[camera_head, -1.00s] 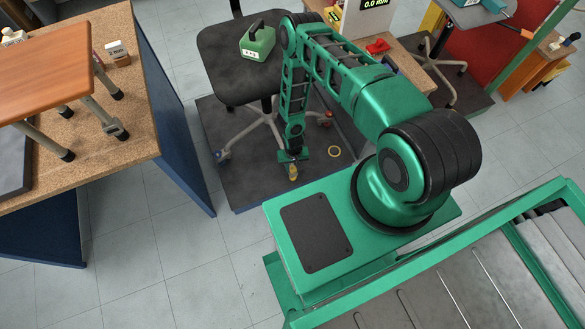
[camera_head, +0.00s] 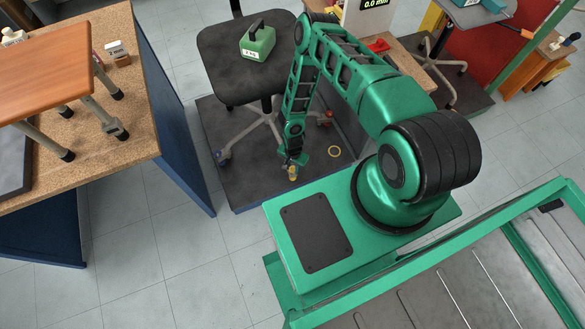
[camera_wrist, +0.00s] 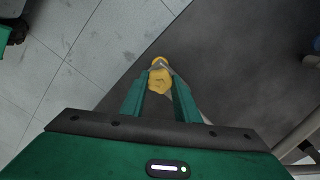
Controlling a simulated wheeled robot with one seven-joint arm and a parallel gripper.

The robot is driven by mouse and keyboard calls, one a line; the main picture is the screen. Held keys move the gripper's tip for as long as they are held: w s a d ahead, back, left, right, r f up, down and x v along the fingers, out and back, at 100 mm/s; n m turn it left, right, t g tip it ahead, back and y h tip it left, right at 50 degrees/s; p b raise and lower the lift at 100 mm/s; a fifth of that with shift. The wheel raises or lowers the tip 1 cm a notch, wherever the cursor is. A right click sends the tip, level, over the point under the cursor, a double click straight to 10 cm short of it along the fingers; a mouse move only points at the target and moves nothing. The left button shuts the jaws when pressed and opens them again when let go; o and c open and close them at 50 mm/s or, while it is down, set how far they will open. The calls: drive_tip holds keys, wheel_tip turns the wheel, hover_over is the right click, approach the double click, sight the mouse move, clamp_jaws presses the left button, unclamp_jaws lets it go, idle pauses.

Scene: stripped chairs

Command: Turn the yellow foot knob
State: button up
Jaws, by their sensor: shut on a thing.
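The yellow foot knob (camera_wrist: 160,80) sits between the two green fingertips of my gripper (camera_wrist: 160,88) in the wrist view. The fingers are shut on it from both sides. In the head view, the knob (camera_head: 293,175) shows as a small yellow spot low at the front of the dark platform, under my gripper (camera_head: 293,164). My arm reaches down to it from above. What the knob is fixed to is mostly hidden behind my gripper and arm.
A black office chair (camera_head: 240,62) with a green 2 kg weight (camera_head: 258,42) on its seat stands on the dark platform (camera_head: 235,180). A yellow ring (camera_head: 334,152) lies right of my gripper.

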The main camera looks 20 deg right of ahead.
sight(292, 168)
drive_tip(key=shift+w+a, duration=0.1)
drive_tip(key=shift+w, duration=0.2)
drive_tip(key=o, duration=0.9)
drive_tip(key=shift+c, duration=0.2)
drive_tip(key=shift+o, duration=0.9)
drive_tip(key=shift+s, duration=0.15)
wheel_tip(292, 168, up, 11)
